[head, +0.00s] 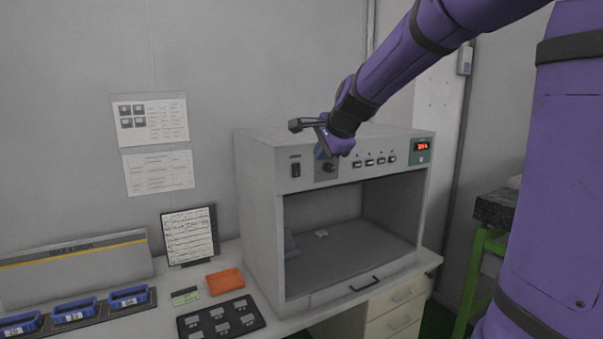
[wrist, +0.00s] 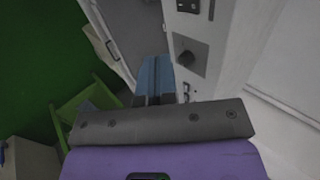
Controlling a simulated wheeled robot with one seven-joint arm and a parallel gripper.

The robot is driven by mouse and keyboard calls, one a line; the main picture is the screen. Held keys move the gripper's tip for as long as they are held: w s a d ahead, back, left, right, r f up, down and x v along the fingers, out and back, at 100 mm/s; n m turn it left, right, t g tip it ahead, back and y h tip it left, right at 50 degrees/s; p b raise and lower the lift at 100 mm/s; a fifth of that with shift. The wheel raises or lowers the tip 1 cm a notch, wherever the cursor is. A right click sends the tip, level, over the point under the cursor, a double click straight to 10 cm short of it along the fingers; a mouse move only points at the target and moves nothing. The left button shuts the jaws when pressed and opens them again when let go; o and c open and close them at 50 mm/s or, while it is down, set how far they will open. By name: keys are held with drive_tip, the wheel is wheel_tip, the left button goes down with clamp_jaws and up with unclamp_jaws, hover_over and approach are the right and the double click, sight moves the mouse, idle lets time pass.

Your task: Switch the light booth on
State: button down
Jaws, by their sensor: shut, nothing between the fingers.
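The light booth (head: 262,220) is a grey box with an open front, standing on the bench. Its inside looks unlit. My gripper (head: 321,153) is shut and empty, in front of the panel near the knob and to the right of the rocker switch.
An orange block (head: 225,281), a dark tray of grey pieces (head: 220,318), a framed sheet (head: 190,236) and blue bins (head: 75,309) sit on the bench left of the booth. A dark-topped green stand (head: 493,210) is at the right. Space before the booth opening is clear.

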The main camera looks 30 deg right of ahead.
approach(297, 177)
drive_tip(key=x, duration=0.6)
drive_tip(key=shift+s+f, duration=0.35)
drive_tip(key=shift+s, duration=0.05)
drive_tip(key=shift+w, duration=0.6)
drive_tip(key=shift+w+f, duration=0.15)
drive_tip(key=shift+w, duration=0.05)
drive_tip(key=shift+r, duration=0.9)
